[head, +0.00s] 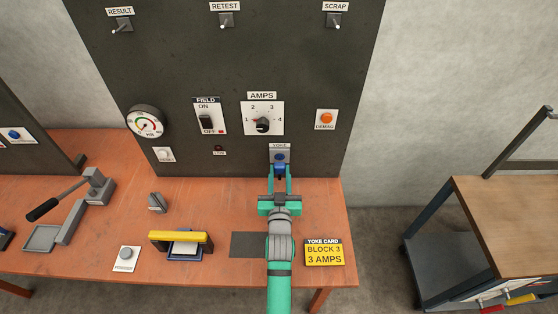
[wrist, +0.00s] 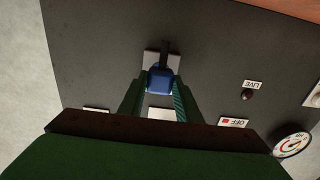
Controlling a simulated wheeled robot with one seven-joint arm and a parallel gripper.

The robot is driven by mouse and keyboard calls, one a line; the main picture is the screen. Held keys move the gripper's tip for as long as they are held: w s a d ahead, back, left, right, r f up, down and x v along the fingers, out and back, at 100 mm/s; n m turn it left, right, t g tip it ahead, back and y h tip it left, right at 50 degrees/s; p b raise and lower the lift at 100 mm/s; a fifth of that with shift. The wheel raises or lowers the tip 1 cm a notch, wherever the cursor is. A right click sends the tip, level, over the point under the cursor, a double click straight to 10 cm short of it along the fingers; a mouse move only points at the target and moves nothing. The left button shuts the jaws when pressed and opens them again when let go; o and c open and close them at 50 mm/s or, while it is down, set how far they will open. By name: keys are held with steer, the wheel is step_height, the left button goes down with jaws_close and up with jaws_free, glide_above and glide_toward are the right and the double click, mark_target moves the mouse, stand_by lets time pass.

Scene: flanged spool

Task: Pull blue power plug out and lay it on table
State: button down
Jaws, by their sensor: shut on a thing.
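The blue power plug (head: 280,167) is at the yoke socket plate (head: 280,149) low on the dark panel. My gripper (head: 280,178) reaches up to it from the front and is shut on the plug. In the wrist view the blue plug (wrist: 160,78) sits between the two green fingers of my gripper (wrist: 159,92), with a pale plate behind it. A dark strip, perhaps its cord, runs from the plug. I cannot tell whether the plug is fully seated or partly out. The orange-red table (head: 205,262) lies below, partly covered by my arm.
A yellow-handled block (head: 181,238), a grey piece (head: 156,203), a white button box (head: 125,258) and a lever device (head: 80,198) stand left on the table. A dark flat patch (head: 247,245) and the yellow yoke card (head: 324,253) lie beside my arm. A wooden-topped cart (head: 510,220) stands right.

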steer(key=shift+s, duration=1.3)
